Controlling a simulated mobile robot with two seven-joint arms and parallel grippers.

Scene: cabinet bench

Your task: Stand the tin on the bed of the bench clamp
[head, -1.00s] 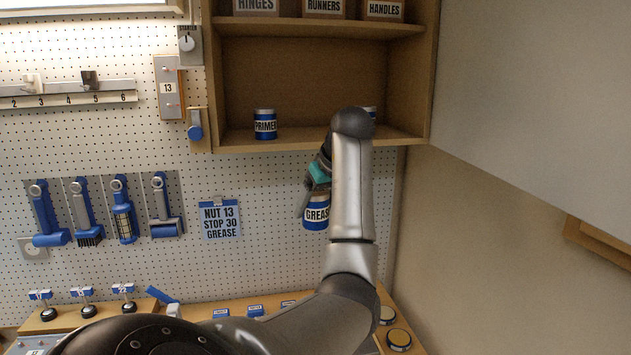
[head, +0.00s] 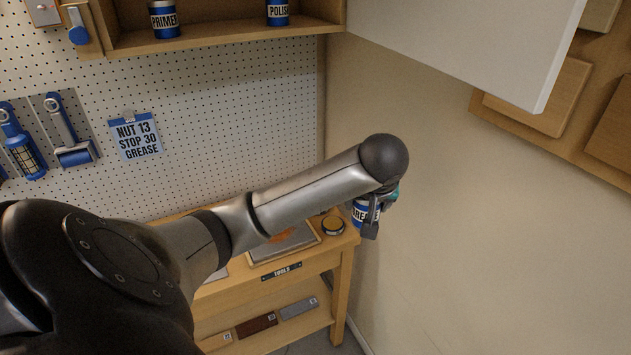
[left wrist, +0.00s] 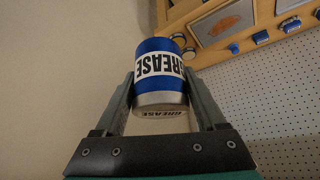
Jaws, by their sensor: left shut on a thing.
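The blue grease tin (head: 362,212) with a white label is held up by my left gripper (head: 378,212), near the right end of the bench. In the left wrist view the tin (left wrist: 160,88) sits between the two fingers of the left gripper (left wrist: 162,95), which are shut on its sides. In the head view my arm and wrist partly hide the tin. I cannot make out the bench clamp in these frames. My right gripper is not in view.
A shelf (head: 230,32) holds a primer tin (head: 164,20) and a polish tin (head: 277,12). An open white cabinet door (head: 470,45) juts out above right.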

